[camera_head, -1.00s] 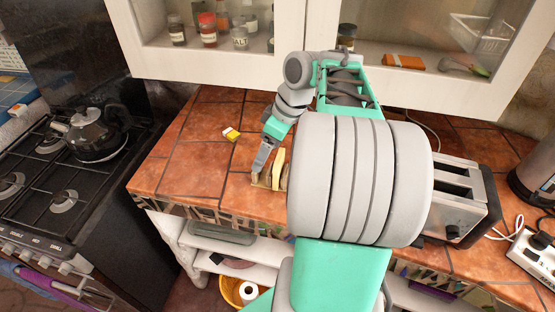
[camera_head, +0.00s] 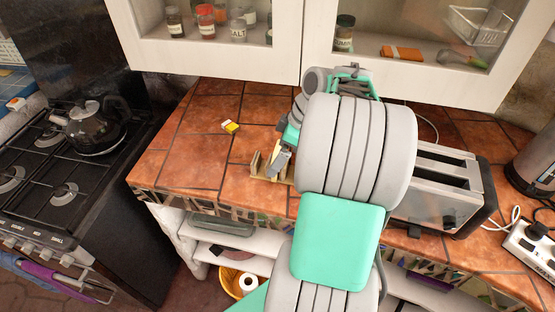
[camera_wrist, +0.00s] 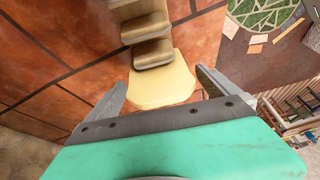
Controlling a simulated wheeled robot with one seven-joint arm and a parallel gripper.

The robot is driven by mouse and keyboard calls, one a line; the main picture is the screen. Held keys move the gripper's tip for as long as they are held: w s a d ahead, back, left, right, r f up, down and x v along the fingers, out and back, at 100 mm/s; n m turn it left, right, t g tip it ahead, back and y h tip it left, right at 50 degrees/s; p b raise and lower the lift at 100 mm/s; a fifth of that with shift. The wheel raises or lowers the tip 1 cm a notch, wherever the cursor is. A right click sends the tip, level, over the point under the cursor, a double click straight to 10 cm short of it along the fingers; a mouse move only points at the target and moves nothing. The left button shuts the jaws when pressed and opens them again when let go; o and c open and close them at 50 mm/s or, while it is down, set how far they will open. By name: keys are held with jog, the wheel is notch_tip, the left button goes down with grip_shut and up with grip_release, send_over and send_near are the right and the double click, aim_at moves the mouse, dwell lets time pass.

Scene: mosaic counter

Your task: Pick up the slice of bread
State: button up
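The slice of bread (camera_wrist: 163,83) is a pale yellow piece in the middle of the wrist view, beside the wooden rack (camera_wrist: 150,35). My gripper (camera_wrist: 161,77) is open, with one finger on each side of the slice and small gaps showing between. I cannot tell whether the slice still stands in a slot of the rack. In the head view the rack (camera_head: 257,166) sits near the counter's front edge. My gripper (camera_head: 278,163) is low at the rack's right side there, and my arm hides most of the slice.
A toaster (camera_head: 440,190) stands right of my arm. A kettle (camera_head: 95,127) is on the stove at left. Glass cabinets hang above the back. The counter's left part is mostly clear.

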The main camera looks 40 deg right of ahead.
jog(key=c, duration=0.6)
jog(key=shift+o, duration=0.2)
